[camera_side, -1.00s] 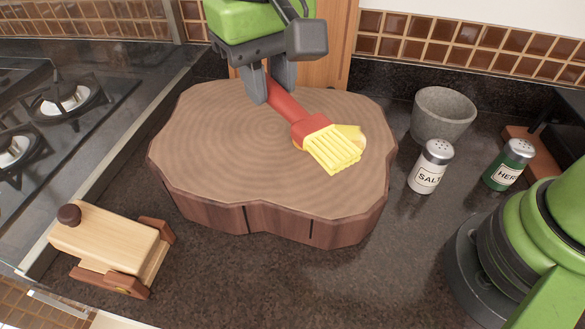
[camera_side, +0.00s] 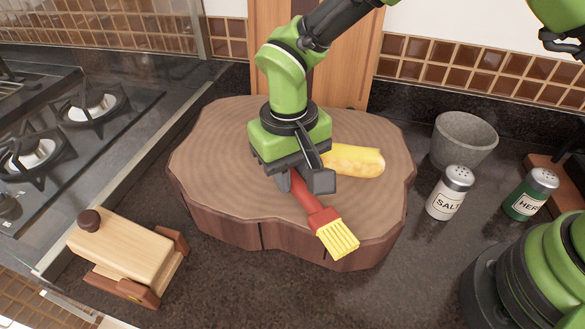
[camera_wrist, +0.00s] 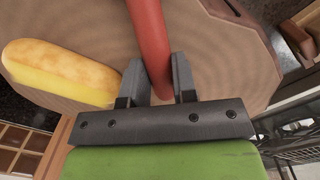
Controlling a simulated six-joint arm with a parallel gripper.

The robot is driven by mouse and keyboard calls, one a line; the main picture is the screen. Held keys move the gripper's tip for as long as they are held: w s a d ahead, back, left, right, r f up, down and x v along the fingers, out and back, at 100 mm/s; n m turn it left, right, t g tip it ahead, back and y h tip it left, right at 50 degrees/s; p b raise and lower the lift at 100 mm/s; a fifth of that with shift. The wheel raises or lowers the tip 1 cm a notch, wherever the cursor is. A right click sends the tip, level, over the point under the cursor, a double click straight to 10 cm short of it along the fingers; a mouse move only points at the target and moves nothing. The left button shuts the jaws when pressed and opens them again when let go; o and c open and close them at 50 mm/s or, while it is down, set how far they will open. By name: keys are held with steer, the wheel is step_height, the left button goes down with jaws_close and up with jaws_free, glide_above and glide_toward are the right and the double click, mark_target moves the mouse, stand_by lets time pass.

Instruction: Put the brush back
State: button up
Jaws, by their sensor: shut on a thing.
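The brush (camera_side: 323,218) has a red handle and yellow bristles. My gripper (camera_side: 300,180) is shut on its handle, above the front part of the round wooden block (camera_side: 215,150). The bristles point toward the front right and overhang the block's front edge in the side view. In the wrist view the red handle (camera_wrist: 151,40) runs between the two fingers of my gripper (camera_wrist: 160,78). The brush head is outside the wrist view. I cannot tell whether the brush touches the block.
A yellow, browned piece of food (camera_side: 355,161) lies on the block behind my gripper. A grey stone bowl (camera_side: 463,140), a salt shaker (camera_side: 450,193) and a green herb shaker (camera_side: 530,195) stand at the right. A wooden toy-like object (camera_side: 125,250) and a stove (camera_side: 70,120) are at the left.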

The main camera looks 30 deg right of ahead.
steer(key=o, duration=0.9)
steer(key=r, duration=1.2)
steer(key=shift+w+a+r, duration=0.1)
steer(key=shift+w+a, duration=0.1)
